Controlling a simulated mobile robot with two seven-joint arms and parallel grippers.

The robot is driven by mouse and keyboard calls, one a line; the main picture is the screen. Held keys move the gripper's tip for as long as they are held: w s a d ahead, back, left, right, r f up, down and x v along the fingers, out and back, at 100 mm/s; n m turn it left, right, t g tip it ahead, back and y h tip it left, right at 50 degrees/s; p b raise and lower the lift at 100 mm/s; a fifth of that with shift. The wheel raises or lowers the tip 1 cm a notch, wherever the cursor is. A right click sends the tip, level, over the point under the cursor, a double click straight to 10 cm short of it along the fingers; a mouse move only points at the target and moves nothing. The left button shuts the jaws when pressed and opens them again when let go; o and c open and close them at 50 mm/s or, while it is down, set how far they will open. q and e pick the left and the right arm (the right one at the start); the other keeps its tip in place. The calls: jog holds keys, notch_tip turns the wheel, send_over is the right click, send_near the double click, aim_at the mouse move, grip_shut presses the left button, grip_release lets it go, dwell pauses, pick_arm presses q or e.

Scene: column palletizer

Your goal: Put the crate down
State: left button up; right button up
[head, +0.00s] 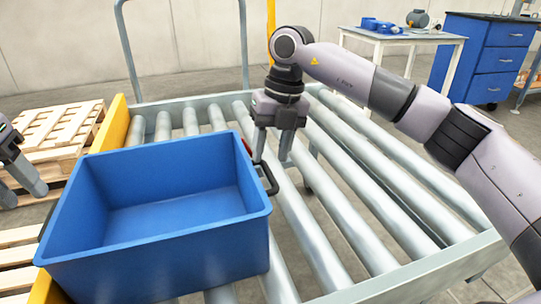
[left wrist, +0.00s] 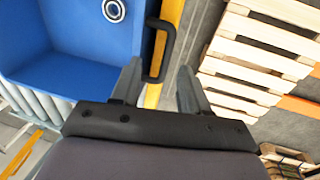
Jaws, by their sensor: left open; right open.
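The blue crate (head: 150,262) sits upright at the left end of the roller conveyor, near its yellow end rail. A black handle (head: 266,172) sticks out from its right side. My right gripper (head: 271,156) is open and points down at this handle, one finger close beside it. My left gripper (head: 24,190) is open at the left picture edge, left of the crate. In the left wrist view, the crate's other black handle (left wrist: 164,30) reaches to between the open fingertips of my left gripper (left wrist: 160,70). I cannot tell whether either gripper touches a handle.
The roller conveyor (head: 345,205) has clear rollers right of the crate. Its yellow rail (head: 113,125) runs behind the crate's left side. Wooden pallets (head: 65,135) lie on the left. A white table (head: 400,38) and a blue drawer cabinet (head: 485,55) stand behind. A pale ring (left wrist: 114,10) shows inside the crate.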

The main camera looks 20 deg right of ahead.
notch_tip(320, 180, up, 7)
jog(key=d, duration=0.1)
jog(key=shift+f, duration=0.2)
jog(key=shift+s+d, duration=0.1)
